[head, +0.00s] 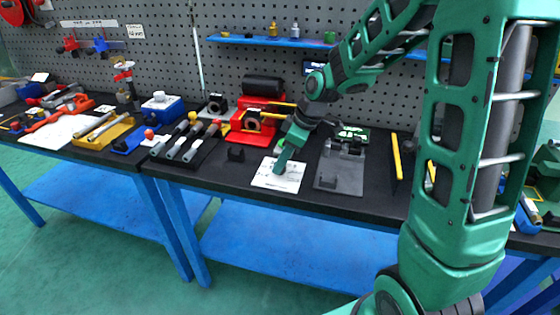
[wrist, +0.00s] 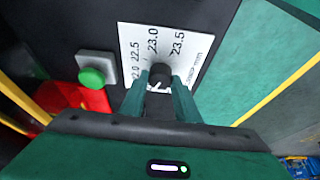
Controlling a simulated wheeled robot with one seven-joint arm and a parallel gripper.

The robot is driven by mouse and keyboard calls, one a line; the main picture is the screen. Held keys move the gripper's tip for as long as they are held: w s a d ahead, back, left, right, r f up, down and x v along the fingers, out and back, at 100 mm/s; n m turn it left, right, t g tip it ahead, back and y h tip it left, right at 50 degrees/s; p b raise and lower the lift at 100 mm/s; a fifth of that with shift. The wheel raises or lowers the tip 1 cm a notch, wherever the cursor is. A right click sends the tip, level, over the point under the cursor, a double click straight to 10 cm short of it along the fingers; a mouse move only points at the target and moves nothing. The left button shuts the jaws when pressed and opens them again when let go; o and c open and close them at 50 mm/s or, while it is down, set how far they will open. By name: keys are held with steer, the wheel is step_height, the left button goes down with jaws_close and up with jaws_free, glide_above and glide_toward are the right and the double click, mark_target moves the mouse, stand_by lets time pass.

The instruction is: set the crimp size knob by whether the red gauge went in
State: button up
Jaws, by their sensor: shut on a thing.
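My gripper (head: 282,165) points down at a white dial plate (head: 290,183) on the bench in the head view. In the wrist view my gripper's fingers (wrist: 160,95) are shut on a black knob (wrist: 160,71) on the dial plate (wrist: 150,38). The plate reads 22.5, 23.0 and 23.5, with a partly hidden number at the left. The knob sits below the 23.0 label; I cannot tell which mark it points to. Grey-handled gauges (head: 178,146) lie on a black tray left of the red machine (head: 247,130); I cannot tell which is the red gauge.
A green button (wrist: 92,77) on a pale box is left of the dial in the wrist view. A grey fixture (head: 340,172) stands right of the plate. A yellow-edged panel (head: 396,158) stands further right.

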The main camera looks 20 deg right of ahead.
steer(key=shift+w+d, duration=0.15)
steer(key=shift+w, duration=0.05)
stand_by(0.3)
steer(key=o, duration=1)
steer(key=shift+s, duration=0.1)
steer(key=v, duration=1)
steer(key=shift+r, duration=0.35)
steer(key=shift+d, duration=0.1)
